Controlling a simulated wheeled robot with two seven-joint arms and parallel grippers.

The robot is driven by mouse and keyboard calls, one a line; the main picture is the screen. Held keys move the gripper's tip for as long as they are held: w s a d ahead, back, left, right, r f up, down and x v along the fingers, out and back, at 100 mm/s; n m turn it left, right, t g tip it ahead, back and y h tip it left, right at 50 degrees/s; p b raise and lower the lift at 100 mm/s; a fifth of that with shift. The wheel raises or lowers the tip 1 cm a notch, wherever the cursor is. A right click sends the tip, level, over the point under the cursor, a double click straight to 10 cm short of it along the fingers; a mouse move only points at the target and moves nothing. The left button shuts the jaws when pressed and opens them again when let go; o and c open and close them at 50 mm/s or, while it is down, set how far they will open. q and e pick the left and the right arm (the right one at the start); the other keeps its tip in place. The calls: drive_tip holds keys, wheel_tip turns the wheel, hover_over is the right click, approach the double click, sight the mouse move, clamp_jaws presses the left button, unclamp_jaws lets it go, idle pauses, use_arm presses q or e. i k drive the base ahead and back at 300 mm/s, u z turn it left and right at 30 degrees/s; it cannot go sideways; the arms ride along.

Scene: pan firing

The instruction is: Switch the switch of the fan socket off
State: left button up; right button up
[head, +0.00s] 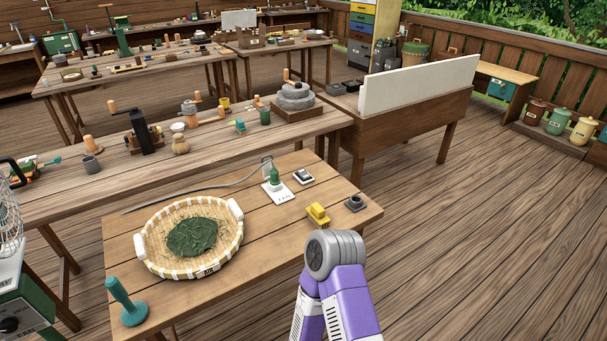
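The fan socket (277,193) is a white plate with dark lettering on the near table (260,275). A green plug (274,176) stands in its upper part, and a grey cable runs left from it. The plate is too small to tell the switch's position. The wire cage of what looks like a fan (10,222) shows at the left edge, above a green and white box (22,300) with a black knob. A purple arm of mine with a grey round joint rises at the table's front edge, right of centre. Neither gripper is in view.
Near the socket are a black and white device (303,176), a yellow piece (317,212) and a dark piece (355,203). Another crowded table (105,190) stands behind.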

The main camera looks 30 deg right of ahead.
sight(302, 173)
drive_tip(key=z, duration=2.4)
drive_tip(key=i, duration=1.8)
drive_tip(key=u, duration=2.95)
